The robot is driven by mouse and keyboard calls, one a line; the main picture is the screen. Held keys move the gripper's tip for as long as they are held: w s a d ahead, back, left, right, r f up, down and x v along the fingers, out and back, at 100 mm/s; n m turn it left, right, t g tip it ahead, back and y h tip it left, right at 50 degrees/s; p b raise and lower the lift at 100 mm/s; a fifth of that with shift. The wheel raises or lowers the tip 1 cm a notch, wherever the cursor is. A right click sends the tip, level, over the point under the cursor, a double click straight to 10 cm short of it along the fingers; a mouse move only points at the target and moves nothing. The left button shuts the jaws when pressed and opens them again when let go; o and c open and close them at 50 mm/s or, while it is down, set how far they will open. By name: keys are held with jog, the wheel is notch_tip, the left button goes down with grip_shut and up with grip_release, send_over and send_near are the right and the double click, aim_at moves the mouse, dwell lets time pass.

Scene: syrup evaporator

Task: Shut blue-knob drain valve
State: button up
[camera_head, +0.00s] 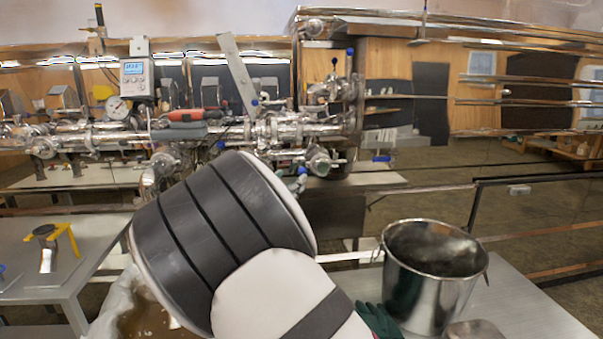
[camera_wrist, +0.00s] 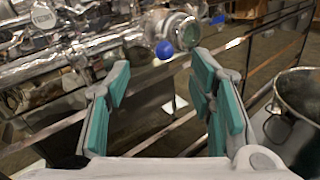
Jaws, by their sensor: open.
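A blue knob (camera_wrist: 164,50) sits beside a round steel fitting on the pipework, at the upper middle of the wrist view. It looks to be the small blue knob (camera_head: 302,170) just above my arm in the head view. A second blue part (camera_wrist: 218,20) lies to its right and also shows in the head view (camera_head: 381,158). My gripper (camera_wrist: 160,82) is open and empty, with teal pads. In the wrist view the knob appears beyond and between the fingertips, apart from them. In the head view my arm hides most of the gripper. I cannot tell the valve's position.
Steel pipework (camera_head: 90,135) with a gauge (camera_head: 117,108) and a display (camera_head: 134,78) runs across the left. More blue knobs are on it. A steel bucket (camera_head: 433,275) stands on a table at lower right. A dark rail (camera_head: 530,177) stands behind the bucket.

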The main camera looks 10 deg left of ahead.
aim_at(299, 173)
jog(key=x, duration=0.7)
jog(key=shift+w, duration=0.25)
jog(key=shift+d, duration=0.1)
grip_shut()
